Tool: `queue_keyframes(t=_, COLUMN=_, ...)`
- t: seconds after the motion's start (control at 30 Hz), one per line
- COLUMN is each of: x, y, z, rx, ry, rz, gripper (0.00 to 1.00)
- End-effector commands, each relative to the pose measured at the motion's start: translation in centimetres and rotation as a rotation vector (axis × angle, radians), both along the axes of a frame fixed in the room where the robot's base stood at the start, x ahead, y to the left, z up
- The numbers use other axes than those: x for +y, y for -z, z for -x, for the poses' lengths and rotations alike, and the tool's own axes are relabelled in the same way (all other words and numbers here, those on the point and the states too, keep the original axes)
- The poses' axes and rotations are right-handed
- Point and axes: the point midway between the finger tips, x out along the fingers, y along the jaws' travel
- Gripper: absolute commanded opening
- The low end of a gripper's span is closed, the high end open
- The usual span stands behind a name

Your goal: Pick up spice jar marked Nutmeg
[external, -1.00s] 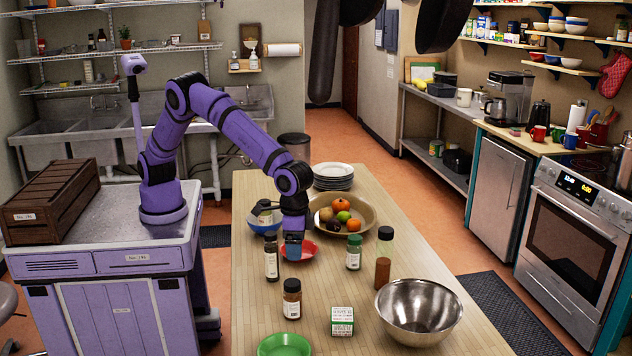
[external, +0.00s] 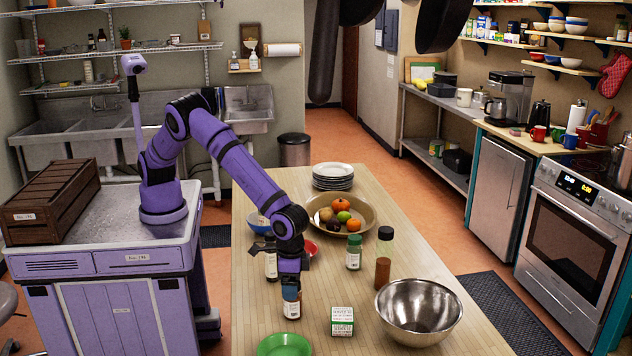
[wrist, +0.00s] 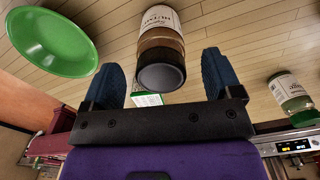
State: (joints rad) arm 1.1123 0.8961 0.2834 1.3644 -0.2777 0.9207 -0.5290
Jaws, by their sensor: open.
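A small spice jar with brown contents, a dark lid and a pale label (external: 292,311) stands near the front of the wooden table. In the wrist view the same jar (wrist: 160,28) shows lid-first ahead of the fingers; its label is upside down and I cannot read it surely. My gripper (external: 290,287) points down right over this jar and hides its top. In the wrist view my gripper (wrist: 161,72) is open, with one blue finger on each side of the lid and nothing held. I cannot tell whether the fingers touch the jar.
A green bowl (external: 284,346) and a small box (external: 342,321) stand near the jar. Other jars are a dark-lidded one (external: 271,265), a green-lidded one (external: 353,254) and a tall one (external: 383,272). A steel bowl (external: 420,312) is at right; a fruit bowl (external: 317,203) is farther back.

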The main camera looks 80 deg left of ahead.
Motion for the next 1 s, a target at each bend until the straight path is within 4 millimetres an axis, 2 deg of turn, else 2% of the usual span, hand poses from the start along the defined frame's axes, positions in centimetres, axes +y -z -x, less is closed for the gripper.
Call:
queue_keyframes(t=0.03, x=0.0, y=0.9, z=0.0, rx=0.001, ry=-0.001, rz=-0.001, gripper=0.84)
queue_keyframes(t=0.13, x=0.0, y=1.9, z=0.0, rx=0.0, ry=-0.001, rz=-0.001, gripper=0.84)
queue_keyframes(t=0.37, x=0.0, y=2.1, z=0.0, rx=-0.001, ry=-0.001, rz=0.001, gripper=0.84)
queue_keyframes(t=0.47, x=0.0, y=2.1, z=0.0, rx=-0.001, ry=-0.001, rz=0.001, gripper=0.66)
queue_keyframes(t=0.63, x=0.0, y=2.1, z=0.0, rx=-0.001, ry=-0.001, rz=0.001, gripper=0.27)
queue_keyframes(t=1.0, x=0.0, y=1.7, z=-0.1, rx=-0.001, ry=-0.001, rz=0.002, gripper=0.25)
